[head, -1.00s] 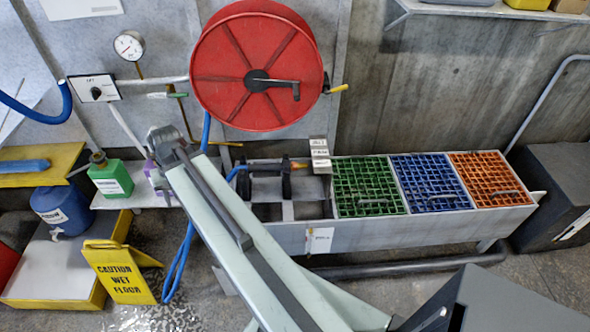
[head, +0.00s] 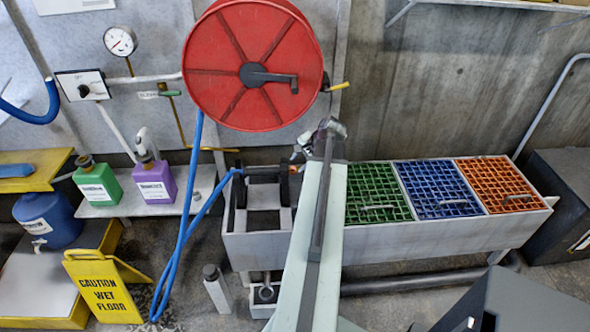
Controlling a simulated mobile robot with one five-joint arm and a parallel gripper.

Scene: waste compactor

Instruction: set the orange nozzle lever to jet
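The spray nozzle lies on the dark cradle (head: 264,172) at the left end of the grey trough, with the blue hose (head: 186,225) running to it. A small patch of the orange nozzle lever (head: 297,157) seems to show just left of my arm. Its setting cannot be read. My gripper (head: 331,126) is at the far end of my raised arm, in the picture above and right of the nozzle. My arm covers the label cards by the nozzle. The fingers are too small and dark to tell open from shut, and contact with the lever cannot be made out.
The red hose reel (head: 252,65) is on the wall above. Green (head: 373,193), blue (head: 437,188) and orange (head: 497,184) grates cover the trough's right part. A green jug (head: 97,183) and a purple jug (head: 155,183) stand on the left shelf. A yellow wet-floor sign (head: 103,287) stands below.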

